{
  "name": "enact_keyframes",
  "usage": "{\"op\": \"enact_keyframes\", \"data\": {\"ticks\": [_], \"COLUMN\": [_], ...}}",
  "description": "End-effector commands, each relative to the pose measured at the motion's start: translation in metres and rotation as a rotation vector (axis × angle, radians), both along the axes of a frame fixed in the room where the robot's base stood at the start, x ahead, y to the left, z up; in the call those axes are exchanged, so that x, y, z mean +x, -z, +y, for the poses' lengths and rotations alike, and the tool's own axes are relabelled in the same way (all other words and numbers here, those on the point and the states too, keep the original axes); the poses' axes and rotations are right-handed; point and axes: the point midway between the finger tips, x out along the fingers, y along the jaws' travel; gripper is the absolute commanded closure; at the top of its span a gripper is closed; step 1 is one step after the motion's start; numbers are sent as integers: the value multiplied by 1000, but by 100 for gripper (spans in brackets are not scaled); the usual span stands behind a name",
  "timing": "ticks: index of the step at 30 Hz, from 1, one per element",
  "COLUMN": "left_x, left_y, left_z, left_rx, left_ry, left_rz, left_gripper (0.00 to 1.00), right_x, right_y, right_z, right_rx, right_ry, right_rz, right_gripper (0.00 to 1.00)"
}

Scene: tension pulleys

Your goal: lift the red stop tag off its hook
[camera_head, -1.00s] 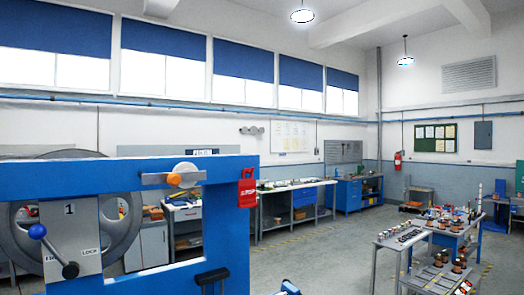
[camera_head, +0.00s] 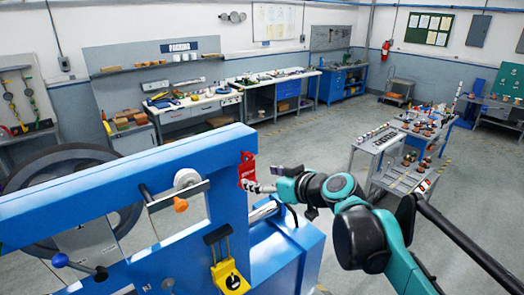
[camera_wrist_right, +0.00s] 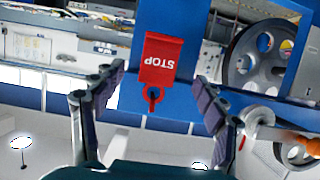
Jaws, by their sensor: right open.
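The red stop tag (camera_head: 247,168) hangs at the right end of the blue machine frame (camera_head: 130,190). In the right wrist view the tag (camera_wrist_right: 162,58) appears upside down, with white STOP lettering and a red ring or loop (camera_wrist_right: 152,95) at its lower edge in the picture. My right gripper (camera_head: 258,187) is at the tag in the head view. In its wrist view the two fingers (camera_wrist_right: 160,82) are spread, one on each side of the tag, with visible gaps. The hook is not clearly visible. My left gripper is not in view.
On the machine frame are an orange knob (camera_head: 181,205), a yellow-and-black part (camera_head: 229,277) and a blue ball handle (camera_head: 60,261). A large grey wheel (camera_head: 70,200) is behind it. A cart with parts (camera_head: 380,150) stands at right, with open floor around it.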

Motion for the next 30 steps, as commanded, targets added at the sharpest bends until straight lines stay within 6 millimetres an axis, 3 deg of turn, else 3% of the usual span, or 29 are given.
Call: {"op": "enact_keyframes", "data": {"ticks": [4, 18, 30], "left_x": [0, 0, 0], "left_y": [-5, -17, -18], "left_z": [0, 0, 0], "left_rx": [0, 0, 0], "left_ry": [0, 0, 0], "left_rz": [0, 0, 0], "left_gripper": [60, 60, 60], "right_x": [7, 56, 61], "right_y": [-4, 19, 23], "right_z": [4, 40, 44], "right_rx": [1, 0, 1], "right_ry": [-3, -3, -2], "right_rz": [-8, -6, -5], "right_gripper": [28, 28, 30]}}
